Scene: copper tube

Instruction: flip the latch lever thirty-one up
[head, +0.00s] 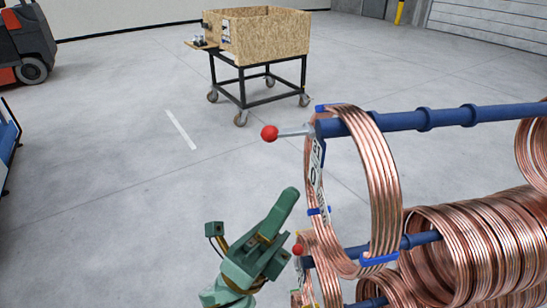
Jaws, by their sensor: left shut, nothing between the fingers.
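A latch lever (292,132) with a red ball knob (269,133) sticks out to the left, roughly level, from the end of the upper blue bar (400,121). A white number plate (316,170) hangs below that end; I cannot read it surely. A second red knob (297,250) shows at the lower bar, close to my gripper. My left gripper (286,203), green, is shut and empty. It is below the upper knob and apart from it, with its fingers pointing up and right. My right gripper is not in view.
Copper tube coils (372,180) hang on the blue bars at the right, close to the levers. A wheeled cart with a wooden box (262,40) stands behind. A red forklift (30,40) is at the far left. The floor (110,150) left of the rack is mostly clear.

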